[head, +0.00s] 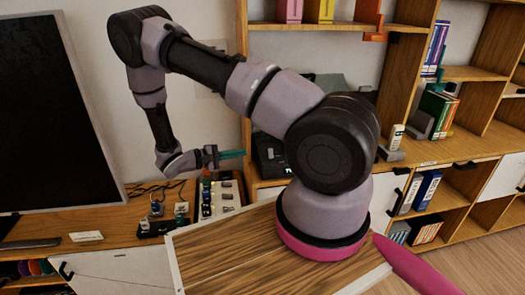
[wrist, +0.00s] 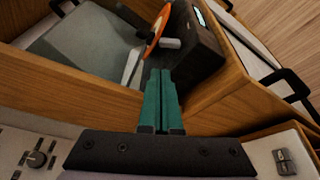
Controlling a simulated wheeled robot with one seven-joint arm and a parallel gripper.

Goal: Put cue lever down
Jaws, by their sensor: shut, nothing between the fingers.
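My gripper (head: 238,154) has two teal fingers that are pressed together with nothing between them. In the wrist view the fingertips (wrist: 160,72) point at a dark device (wrist: 198,50) with a small lit display. It also shows in the head view (head: 268,152), on the shelf unit, partly hidden behind my arm. A short white peg (wrist: 170,43) and an orange disc edge (wrist: 154,36) are just beyond the fingertips. I cannot tell whether the peg is the cue lever, or whether the fingers touch anything. No other lever can be made out clearly.
A wooden shelf edge (wrist: 60,85) runs close to the fingers. A grey panel (wrist: 85,48) lies to the left in the wrist view. A mixer-like panel with knobs (head: 222,198) and small items stand below my gripper. A large black screen (head: 50,110) is at left.

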